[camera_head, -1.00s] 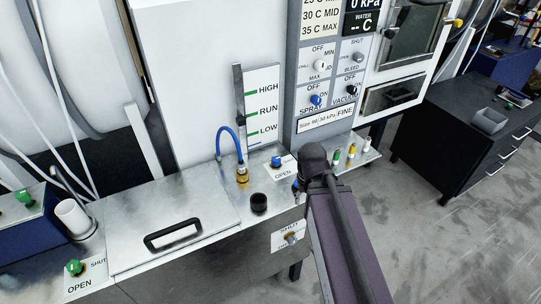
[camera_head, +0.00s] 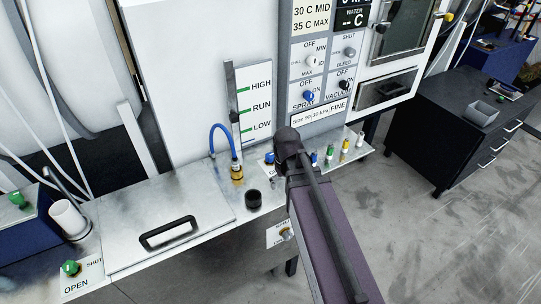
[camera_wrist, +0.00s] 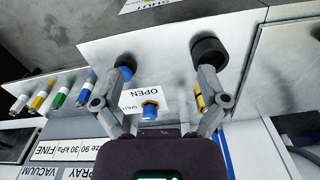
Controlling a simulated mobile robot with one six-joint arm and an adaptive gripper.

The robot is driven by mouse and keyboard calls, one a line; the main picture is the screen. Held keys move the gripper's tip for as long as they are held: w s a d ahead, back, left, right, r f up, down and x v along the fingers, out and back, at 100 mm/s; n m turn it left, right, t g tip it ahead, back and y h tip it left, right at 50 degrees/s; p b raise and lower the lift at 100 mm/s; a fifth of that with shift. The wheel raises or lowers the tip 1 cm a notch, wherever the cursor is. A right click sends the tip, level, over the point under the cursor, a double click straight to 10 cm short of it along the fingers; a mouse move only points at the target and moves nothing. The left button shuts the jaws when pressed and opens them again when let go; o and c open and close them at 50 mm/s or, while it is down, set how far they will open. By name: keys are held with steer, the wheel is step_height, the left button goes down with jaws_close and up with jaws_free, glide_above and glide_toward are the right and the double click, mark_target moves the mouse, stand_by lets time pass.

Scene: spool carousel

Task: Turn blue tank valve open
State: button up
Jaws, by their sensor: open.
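The blue tank valve is a small blue knob on a white OPEN/SHUT label. In the head view the knob (camera_head: 269,157) is partly hidden by my arm. In the wrist view the valve (camera_wrist: 149,110) shows between the two fingers, nearer the palm than the tips. My gripper (camera_wrist: 166,72) is open above the bench top, with nothing held. Its right fingertip overlaps a black cap in the picture, and its left fingertip overlaps a dark, blue-banded fitting. I cannot tell whether either is touched. My arm hides the fingers in the head view.
A brass fitting with a blue hose (camera_head: 237,172) and a black cap (camera_head: 254,198) stand left of the valve. Several coloured fittings (camera_head: 344,148) line the bench to the right. The control panel (camera_head: 320,75) rises behind. A lidded steel top (camera_head: 150,215) lies left.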

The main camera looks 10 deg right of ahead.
mark_target(270, 155)
steer(key=w+r+n+p, duration=0.2)
steer(key=w+n, duration=0.9)
steer(key=w, duration=1.4)
steer(key=shift+r, duration=0.3)
steer(key=shift+f, duration=0.2)
step_height(270, 155, down, 13)
steer(key=b, duration=1.3)
steer(key=shift+f, duration=0.2)
steer(key=shift+s, duration=0.1)
steer(key=c, duration=1.1)
